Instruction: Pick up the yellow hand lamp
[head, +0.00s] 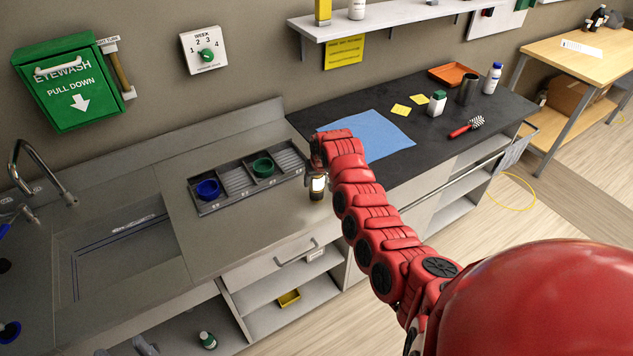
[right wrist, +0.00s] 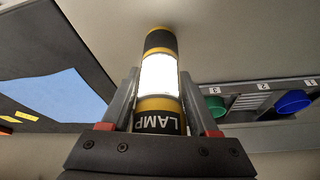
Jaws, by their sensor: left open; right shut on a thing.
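The yellow hand lamp (head: 317,188) has black and yellow bands and a bright white lit section. My right gripper (head: 318,168) is shut on it from above, near the front edge of the steel counter. In the right wrist view the lamp (right wrist: 159,75) sits between the two fingers of the gripper (right wrist: 160,108), its LAMP label close to the palm. The lamp's far end points to the counter surface; I cannot tell whether it touches. My left gripper is not in view.
A grey rack (head: 235,187) with a blue cup (head: 207,189) and a green cup (head: 263,167) lies left of the lamp. A blue mat (head: 375,137) lies on the dark worktop behind my right arm. A sink (head: 125,250) is at the left.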

